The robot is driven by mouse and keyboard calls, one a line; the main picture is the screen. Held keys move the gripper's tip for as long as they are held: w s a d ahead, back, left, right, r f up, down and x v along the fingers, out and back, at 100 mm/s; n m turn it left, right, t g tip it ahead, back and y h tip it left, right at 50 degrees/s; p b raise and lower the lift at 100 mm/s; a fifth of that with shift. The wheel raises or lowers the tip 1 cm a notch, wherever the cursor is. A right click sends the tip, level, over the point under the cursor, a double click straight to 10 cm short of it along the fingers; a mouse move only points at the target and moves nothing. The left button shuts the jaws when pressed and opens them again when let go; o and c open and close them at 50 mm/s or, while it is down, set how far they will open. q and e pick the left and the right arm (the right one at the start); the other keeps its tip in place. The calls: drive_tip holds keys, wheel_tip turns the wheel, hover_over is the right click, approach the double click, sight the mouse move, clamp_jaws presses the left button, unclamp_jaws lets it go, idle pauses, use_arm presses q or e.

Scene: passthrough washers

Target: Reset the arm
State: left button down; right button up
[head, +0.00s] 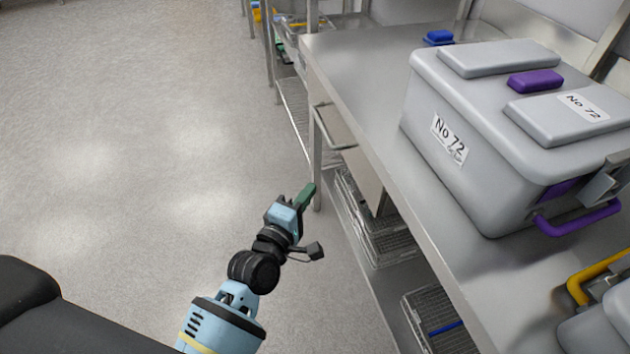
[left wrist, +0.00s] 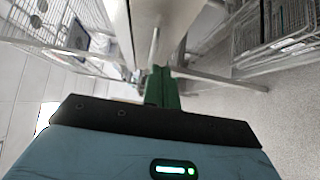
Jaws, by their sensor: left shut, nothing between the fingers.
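My left arm comes in from the bottom of the head view. Its gripper (head: 307,194) has green fingers and is shut and empty. It hangs in the air over the floor, beside the front of the steel table, and points away from me. In the left wrist view the green fingers (left wrist: 161,88) are together at the middle, with nothing held. My right gripper is not in view.
A steel table (head: 365,95) with lower shelves runs along the right. On it stands a grey lidded box (head: 480,135) labelled No 72, with purple handles. A wire basket (head: 436,318) sits on a lower shelf. The floor (head: 130,140) on the left is clear.

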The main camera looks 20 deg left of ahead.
use_arm(q)
drive_tip(key=shift+s+a, duration=0.1)
drive_tip(key=shift+s, duration=0.3)
